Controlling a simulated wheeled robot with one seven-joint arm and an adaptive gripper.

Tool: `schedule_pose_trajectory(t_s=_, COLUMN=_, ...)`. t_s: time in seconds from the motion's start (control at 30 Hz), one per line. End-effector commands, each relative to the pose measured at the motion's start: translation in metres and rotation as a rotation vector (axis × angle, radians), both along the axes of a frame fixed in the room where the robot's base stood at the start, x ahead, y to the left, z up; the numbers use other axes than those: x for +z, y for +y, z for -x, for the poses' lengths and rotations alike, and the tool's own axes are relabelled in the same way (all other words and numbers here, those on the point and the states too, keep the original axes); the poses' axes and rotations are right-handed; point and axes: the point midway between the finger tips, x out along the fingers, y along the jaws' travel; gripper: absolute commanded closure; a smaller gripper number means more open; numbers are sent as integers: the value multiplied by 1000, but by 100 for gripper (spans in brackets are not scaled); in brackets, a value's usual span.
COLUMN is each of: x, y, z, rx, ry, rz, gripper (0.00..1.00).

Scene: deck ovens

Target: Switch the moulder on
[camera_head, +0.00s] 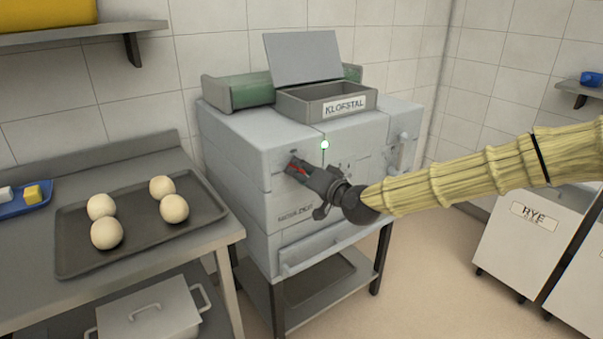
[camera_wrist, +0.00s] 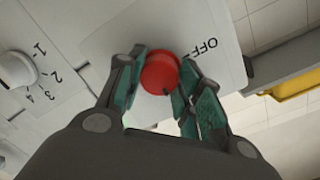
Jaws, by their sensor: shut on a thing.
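The moulder (camera_head: 236,152) is a pale grey machine labelled KLOFSTAL, with a hopper on top, in the middle of the head view. My gripper (camera_head: 293,168) is at the left part of its front panel. In the wrist view my gripper (camera_wrist: 163,62) is shut on a round red knob (camera_wrist: 159,74), one finger on each side. A white dial (camera_wrist: 17,69) with numbers lies to the left. A small green-white light (camera_head: 324,145) shows at the machine's upper front edge. Other markings around the knob are hidden by my fingers.
A steel table at left holds a dark tray (camera_head: 75,253) with several dough balls. A blue tray (camera_head: 22,207) is at its left end. White bins, one labelled RYE (camera_head: 533,213), stand at right. The floor between is clear.

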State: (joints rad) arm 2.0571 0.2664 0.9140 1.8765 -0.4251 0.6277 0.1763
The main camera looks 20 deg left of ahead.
Motion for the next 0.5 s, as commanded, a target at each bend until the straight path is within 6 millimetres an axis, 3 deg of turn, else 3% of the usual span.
schedule_pose_trajectory(t_s=0.07, x=0, y=0, z=0, rx=-1, ry=0, rz=-1, gripper=88)
schedule_pose_trajectory(t_s=0.1, x=0, y=0, z=0, rx=-1, ry=0, rz=-1, gripper=61)
schedule_pose_trajectory(t_s=0.2, x=0, y=0, z=0, rx=-1, ry=0, rz=-1, gripper=43)
schedule_pose_trajectory(t_s=0.5, x=0, y=0, z=0, rx=0, ry=0, rz=0, gripper=42)
